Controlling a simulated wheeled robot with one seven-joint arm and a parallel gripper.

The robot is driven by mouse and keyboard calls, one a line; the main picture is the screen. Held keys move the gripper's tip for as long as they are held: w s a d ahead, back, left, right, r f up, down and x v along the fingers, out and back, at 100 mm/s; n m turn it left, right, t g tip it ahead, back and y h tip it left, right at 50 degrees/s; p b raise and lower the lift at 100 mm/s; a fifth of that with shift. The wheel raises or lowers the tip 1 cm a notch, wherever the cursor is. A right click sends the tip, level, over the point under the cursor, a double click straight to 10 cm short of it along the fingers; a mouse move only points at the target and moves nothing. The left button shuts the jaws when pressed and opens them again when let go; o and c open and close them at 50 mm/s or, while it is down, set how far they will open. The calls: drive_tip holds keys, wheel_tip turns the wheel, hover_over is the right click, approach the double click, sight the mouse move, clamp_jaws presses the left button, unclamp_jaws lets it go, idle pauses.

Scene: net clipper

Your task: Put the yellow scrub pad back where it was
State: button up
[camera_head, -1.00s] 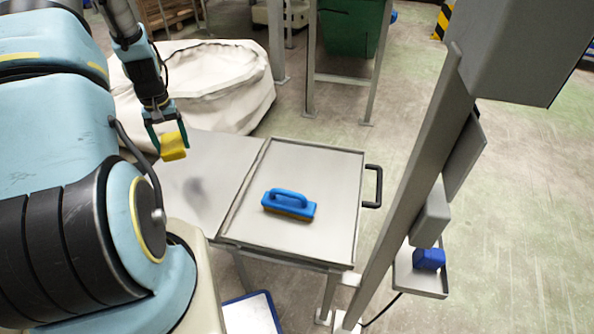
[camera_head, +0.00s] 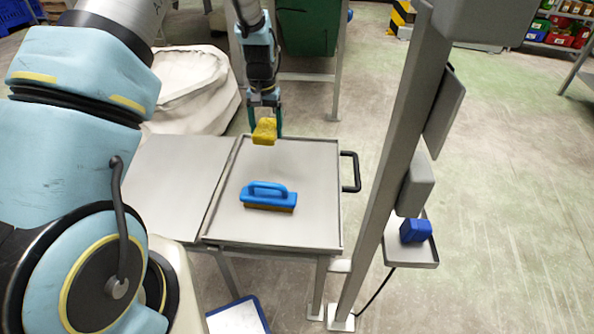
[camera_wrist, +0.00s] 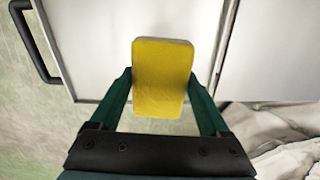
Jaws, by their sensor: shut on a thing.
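The yellow scrub pad (camera_head: 264,131) is held in my gripper (camera_head: 265,123), above the far part of the steel tray table. In the wrist view the pad (camera_wrist: 162,78) sits between the two green fingers of my gripper (camera_wrist: 162,85), which are shut on its sides. A blue-handled brush (camera_head: 268,197) lies on the tray (camera_head: 300,225) in the head view, nearer than the pad. I cannot tell the exact height of the pad above the tray.
A flat steel panel (camera_head: 165,180) adjoins the tray on the left. A black handle (camera_head: 352,172) sticks out on the tray's right. A grey post (camera_head: 395,150) stands right of the table, with a blue block (camera_head: 415,230) on a small shelf. A white sack (camera_head: 195,90) lies behind.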

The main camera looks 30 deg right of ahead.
drive_tip(key=s+d+m, duration=0.2)
drive_tip(key=s+d, duration=0.2)
drive_tip(key=d, duration=0.2)
hover_over(295, 166)
wheel_tip(295, 166, down, 6)
drive_tip(key=shift+s+r+b, duration=0.1)
drive_tip(key=shift+r+b, duration=0.05)
drive_tip(key=shift+b, duration=0.15)
drive_tip(key=shift+f, duration=2.25)
drive_tip(key=shift+f, duration=0.1)
drive_tip(key=o, duration=1.2)
drive_tip(key=shift+c, duration=0.2)
wheel_tip(295, 166, up, 12)
